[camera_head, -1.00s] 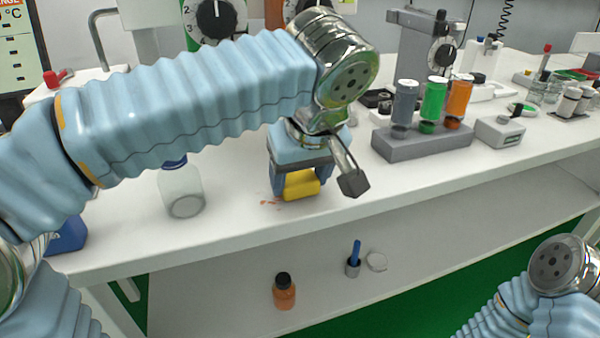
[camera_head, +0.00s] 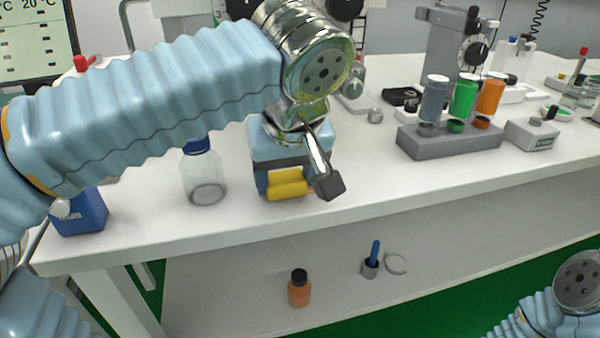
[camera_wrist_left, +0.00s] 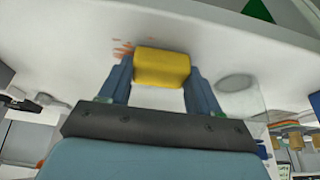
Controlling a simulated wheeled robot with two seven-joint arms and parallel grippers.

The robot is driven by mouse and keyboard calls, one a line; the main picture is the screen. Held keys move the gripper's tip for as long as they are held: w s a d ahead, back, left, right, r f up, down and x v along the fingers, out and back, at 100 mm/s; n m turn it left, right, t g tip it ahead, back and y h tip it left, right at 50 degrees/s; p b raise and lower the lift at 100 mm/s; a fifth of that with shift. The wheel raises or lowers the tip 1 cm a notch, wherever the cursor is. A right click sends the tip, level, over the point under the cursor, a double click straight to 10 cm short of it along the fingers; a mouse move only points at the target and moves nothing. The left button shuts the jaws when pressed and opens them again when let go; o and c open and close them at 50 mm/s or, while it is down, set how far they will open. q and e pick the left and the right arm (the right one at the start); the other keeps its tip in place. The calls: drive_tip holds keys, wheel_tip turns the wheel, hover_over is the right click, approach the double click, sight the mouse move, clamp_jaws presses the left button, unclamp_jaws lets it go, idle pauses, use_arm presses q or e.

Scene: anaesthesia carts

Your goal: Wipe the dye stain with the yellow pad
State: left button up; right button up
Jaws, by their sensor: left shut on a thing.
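My left gripper (camera_head: 287,190) is shut on the yellow pad (camera_head: 288,184) and holds it low at the white bench top, near the front edge. In the left wrist view the pad (camera_wrist_left: 162,68) sits between the two blue fingers. The dye stain (camera_wrist_left: 122,48), several reddish-orange marks, lies just left of the pad in that view, partly beside its edge. In the head view the stain is mostly hidden behind the pad and gripper. Whether the pad presses on the surface I cannot tell. My right arm shows at the lower right of the head view, its gripper out of frame.
A clear bottle with a blue cap (camera_head: 204,178) stands close left of the gripper. A blue container (camera_head: 80,213) is further left. A grey rack (camera_head: 450,140) with coloured vials stands to the right. An orange bottle (camera_head: 299,290) stands on the shelf below.

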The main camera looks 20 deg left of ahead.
use_arm(q)
drive_tip(key=shift+s+a+f, duration=0.1)
drive_tip(key=shift+s+a, duration=0.3)
drive_tip(key=shift+a, duration=0.15)
drive_tip(key=shift+r, duration=0.2)
drive_tip(key=shift+w+d+f+p, duration=0.1)
drive_tip(key=shift+w+d+p, duration=0.2)
drive_tip(key=shift+w+d, duration=0.35)
drive_tip(key=shift+w+d+f+p, duration=0.1)
drive_tip(key=shift+w+d+p, duration=0.25)
drive_tip(key=shift+d, duration=0.45)
drive_tip(key=shift+w+d+r+p, duration=0.15)
drive_tip(key=shift+w+d+p, duration=0.5)
drive_tip(key=shift+d, duration=0.35)
drive_tip(key=shift+w+d, duration=0.35)
drive_tip(key=shift+d, duration=0.1)
wheel_tip(320, 180, up, 4)
drive_tip(key=shift+r+p, duration=0.15)
drive_tip(key=shift+p, duration=0.7)
drive_tip(key=shift+r, duration=0.85)
